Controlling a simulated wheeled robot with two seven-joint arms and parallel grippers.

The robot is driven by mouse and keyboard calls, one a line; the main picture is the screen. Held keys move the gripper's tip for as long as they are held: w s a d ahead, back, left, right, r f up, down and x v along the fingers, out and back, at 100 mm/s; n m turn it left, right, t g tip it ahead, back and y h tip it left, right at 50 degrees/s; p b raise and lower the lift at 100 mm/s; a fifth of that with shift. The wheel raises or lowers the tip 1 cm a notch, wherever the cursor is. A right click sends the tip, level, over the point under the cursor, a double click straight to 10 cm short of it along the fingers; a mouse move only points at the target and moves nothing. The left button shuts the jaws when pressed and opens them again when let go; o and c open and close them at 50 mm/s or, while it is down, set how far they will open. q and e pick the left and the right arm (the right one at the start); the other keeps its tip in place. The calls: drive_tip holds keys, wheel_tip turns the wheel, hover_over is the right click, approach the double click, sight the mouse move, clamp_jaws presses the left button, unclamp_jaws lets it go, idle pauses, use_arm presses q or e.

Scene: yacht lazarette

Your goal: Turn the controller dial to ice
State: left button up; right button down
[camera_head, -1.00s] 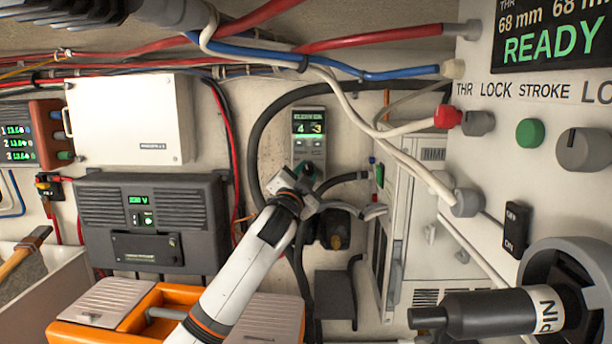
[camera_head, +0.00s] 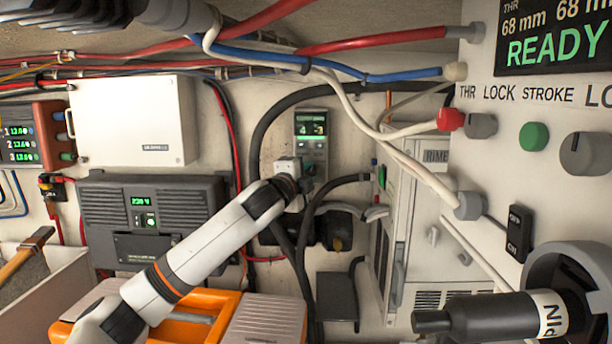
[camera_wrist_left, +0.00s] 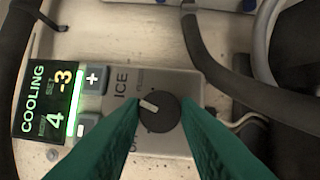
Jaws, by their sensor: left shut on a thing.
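The controller (camera_head: 311,130) is a grey upright unit on the back wall with a lit green display. In the left wrist view its display (camera_wrist_left: 50,100) reads COOLING, 4 and -3, beside plus and minus buttons. The dark round dial (camera_wrist_left: 160,112) has a white mark pointing left and slightly up, between the ICE label (camera_wrist_left: 122,85) and a partly hidden label below. My left gripper (camera_wrist_left: 160,115) has its green fingers shut on the dial's two sides. In the head view the left gripper (camera_head: 307,178) covers the dial. My right gripper is not in view.
Black hoses (camera_head: 262,120) curve close beside the controller. A dark 230 V unit (camera_head: 150,220) and an orange case (camera_head: 215,310) lie left and below. A white panel (camera_head: 485,150) with knobs and a black PIN handle (camera_head: 480,315) occupies the right.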

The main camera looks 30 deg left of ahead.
use_arm(q)
drive_tip(key=shift+d+f, duration=0.1)
drive_tip(key=shift+f, duration=0.05)
idle(0.3)
drive_tip(key=o, duration=1)
drive_tip(key=shift+d, duration=0.1)
drive_tip(key=shift+s, duration=0.25)
drive_tip(key=s+b, duration=0.2)
drive_tip(key=s, duration=0.1)
drive_tip(key=s+d+b, duration=0.1)
drive_tip(key=s+b, duration=0.1)
drive_tip(key=s, duration=0.2)
drive_tip(key=s+d+b, duration=0.1)
drive_tip(key=s, duration=0.3)
drive_tip(key=shift+s+b, duration=0.15)
drive_tip(key=shift+b, duration=0.25)
drive_tip(key=shift+f, duration=0.1)
